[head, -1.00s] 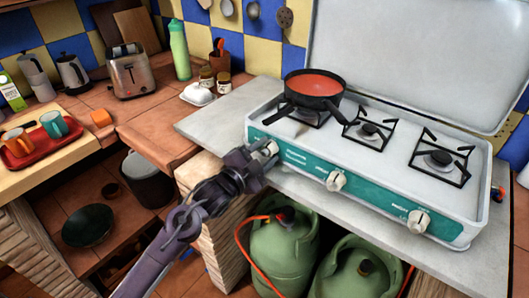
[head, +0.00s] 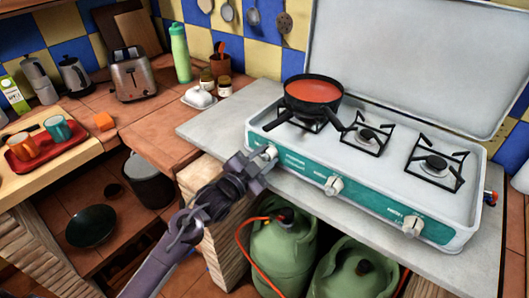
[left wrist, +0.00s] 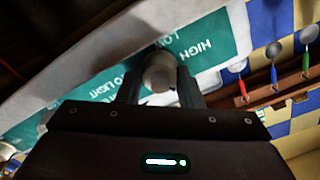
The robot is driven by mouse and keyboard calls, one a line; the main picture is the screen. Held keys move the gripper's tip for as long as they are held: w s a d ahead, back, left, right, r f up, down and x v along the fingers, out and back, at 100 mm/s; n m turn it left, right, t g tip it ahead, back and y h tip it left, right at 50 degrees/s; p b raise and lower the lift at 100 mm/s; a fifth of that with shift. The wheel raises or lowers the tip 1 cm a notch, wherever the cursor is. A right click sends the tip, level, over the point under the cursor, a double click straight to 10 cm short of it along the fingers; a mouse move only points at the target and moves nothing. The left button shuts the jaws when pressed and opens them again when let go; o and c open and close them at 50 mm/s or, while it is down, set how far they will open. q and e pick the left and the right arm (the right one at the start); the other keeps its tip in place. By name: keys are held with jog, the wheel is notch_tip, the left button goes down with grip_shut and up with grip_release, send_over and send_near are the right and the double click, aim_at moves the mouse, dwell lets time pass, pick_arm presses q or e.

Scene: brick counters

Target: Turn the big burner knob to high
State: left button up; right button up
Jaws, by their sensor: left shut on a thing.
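The camping stove (head: 375,205) has a teal front panel with three pale knobs. My left gripper (head: 262,160) is at the leftmost knob (head: 270,152), in front of the burner under the red-filled pan. In the left wrist view the gripper's fingers (left wrist: 158,88) stand on both sides of this round pale knob (left wrist: 160,68) and are shut on it. Upside-down words "HIGH" and "LOW" show on the panel beside it. The knob's pointer cannot be made out. The middle knob (head: 333,186) and right knob (head: 412,226) are free. My right gripper is not in view.
The black pan (head: 312,92) sits on the left burner, its handle reaching toward the front left. The raised lid (head: 410,50) stands behind the stove. Green gas bottles (head: 283,250) with an orange hose stand below. A butter dish (head: 200,97) is on the left counter.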

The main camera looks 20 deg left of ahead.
pick_arm(q)
jog(key=n+p, duration=0.3)
jog(key=shift+r+n, duration=0.15)
jog(key=shift+n, duration=0.25)
jog(key=n+p, duration=0.2)
jog(key=n, duration=0.1)
jog(key=shift+n, duration=0.3)
jog(key=n+p, duration=0.3)
jog(key=n, duration=0.1)
jog(key=shift+n+p, duration=0.8)
jog(key=shift+n, duration=0.6)
jog(key=shift+f, duration=0.2)
jog(key=o, duration=0.7)
